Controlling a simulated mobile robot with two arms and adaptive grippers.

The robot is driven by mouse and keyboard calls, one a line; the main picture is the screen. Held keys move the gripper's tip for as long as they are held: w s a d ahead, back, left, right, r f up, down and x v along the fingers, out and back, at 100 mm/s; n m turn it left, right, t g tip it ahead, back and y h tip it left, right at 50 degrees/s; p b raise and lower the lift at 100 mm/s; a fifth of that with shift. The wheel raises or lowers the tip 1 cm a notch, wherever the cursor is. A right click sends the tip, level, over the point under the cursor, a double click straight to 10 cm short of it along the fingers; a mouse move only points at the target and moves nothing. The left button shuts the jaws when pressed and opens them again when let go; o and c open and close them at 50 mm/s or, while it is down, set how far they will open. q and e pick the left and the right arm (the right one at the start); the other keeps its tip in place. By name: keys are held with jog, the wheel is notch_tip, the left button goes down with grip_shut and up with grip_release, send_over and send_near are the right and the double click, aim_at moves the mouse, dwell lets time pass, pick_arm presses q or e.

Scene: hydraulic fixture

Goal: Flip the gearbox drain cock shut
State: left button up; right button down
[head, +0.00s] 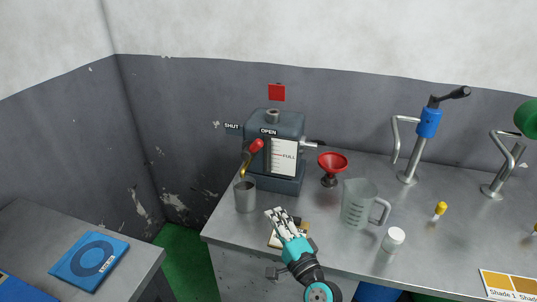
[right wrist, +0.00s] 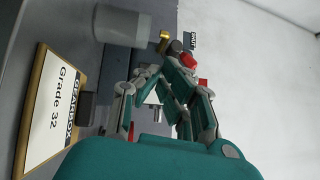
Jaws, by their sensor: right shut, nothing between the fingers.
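The grey gearbox (head: 288,182) stands on the bench against the wall, with a FULL gauge on its front. Its drain cock has a red handle (head: 256,146) tilted up and right, toward the OPEN label (head: 268,131). The SHUT label (head: 231,126) is to the left. In the right wrist view the red handle (right wrist: 189,59) shows partly behind the fingers (right wrist: 176,80). My left gripper is out of view.
A Grade 32 gearbox card (right wrist: 52,118) lies near my right gripper. A red funnel (head: 332,163), clear jug (head: 358,205) and white-capped jar (head: 393,238) stand to the right. Taps (head: 428,122) are farther right. A blue item (head: 88,260) lies on the left bench.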

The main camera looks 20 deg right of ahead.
aim_at(254, 147)
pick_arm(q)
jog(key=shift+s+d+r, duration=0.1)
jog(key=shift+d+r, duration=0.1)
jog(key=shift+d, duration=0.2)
pick_arm(e)
jog(key=w+d+r+m+t+h, duration=0.1)
jog(key=w+d+r+m+h, duration=0.1)
jog(key=d+r+m+h, duration=0.2)
jog(key=d+m, duration=0.1)
jog(key=m, duration=0.1)
jog(key=shift+m+t, duration=0.4)
jog(key=p+x, duration=0.2)
jog(key=x, duration=0.8)
jog(key=shift+w+r, duration=0.1)
jog(key=shift+w+a+r+p, duration=0.75)
jog(key=shift+w+a, duration=0.25)
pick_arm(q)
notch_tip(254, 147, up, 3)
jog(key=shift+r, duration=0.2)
pick_arm(e)
jog(key=shift+w+a, duration=0.2)
jog(key=shift+a, duration=0.05)
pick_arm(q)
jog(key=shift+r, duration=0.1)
pick_arm(e)
jog(key=shift+r, duration=0.15)
